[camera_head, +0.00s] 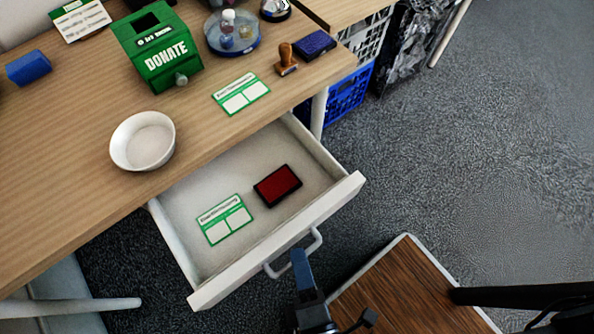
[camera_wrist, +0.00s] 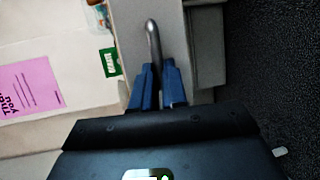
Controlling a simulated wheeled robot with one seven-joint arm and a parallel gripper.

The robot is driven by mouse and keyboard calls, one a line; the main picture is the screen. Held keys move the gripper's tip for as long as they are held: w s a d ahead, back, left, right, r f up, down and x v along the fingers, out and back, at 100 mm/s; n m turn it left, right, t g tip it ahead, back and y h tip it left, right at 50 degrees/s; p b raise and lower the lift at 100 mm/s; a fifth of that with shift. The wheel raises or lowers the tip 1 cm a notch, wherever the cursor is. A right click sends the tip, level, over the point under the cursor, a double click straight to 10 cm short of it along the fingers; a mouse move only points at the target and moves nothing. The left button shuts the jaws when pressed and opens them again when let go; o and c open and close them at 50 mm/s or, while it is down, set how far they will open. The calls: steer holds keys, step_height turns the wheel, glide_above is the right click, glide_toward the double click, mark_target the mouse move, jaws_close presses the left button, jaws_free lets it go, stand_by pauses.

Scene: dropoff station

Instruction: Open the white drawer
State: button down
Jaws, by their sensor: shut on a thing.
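The white drawer (camera_head: 275,239) stands pulled out from under the wooden desk in the head view, its inside open to sight. A red ink pad (camera_head: 278,186) and a green-and-white card (camera_head: 224,219) lie in it. Its handle (camera_head: 317,240) is a pale loop on the front panel. My gripper (camera_head: 301,262) is at the handle, with blue fingers. In the wrist view my gripper (camera_wrist: 157,82) has its two fingers on either side of the handle (camera_wrist: 153,42), shut on it. The drawer's front panel (camera_wrist: 181,30) shows behind.
The desk (camera_head: 60,150) carries a white bowl (camera_head: 142,141), a green donation box (camera_head: 157,50), a stamp (camera_head: 286,63) and a blue ink pad (camera_head: 314,44). A brown wooden surface (camera_head: 400,295) lies right of my gripper. Carpet (camera_head: 470,190) is clear at right.

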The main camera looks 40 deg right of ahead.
steer(key=c, duration=1.2)
jaws_free()
steer(key=v, duration=0.7)
steer(key=shift+s+a, duration=0.15)
steer(key=shift+s, duration=0.25)
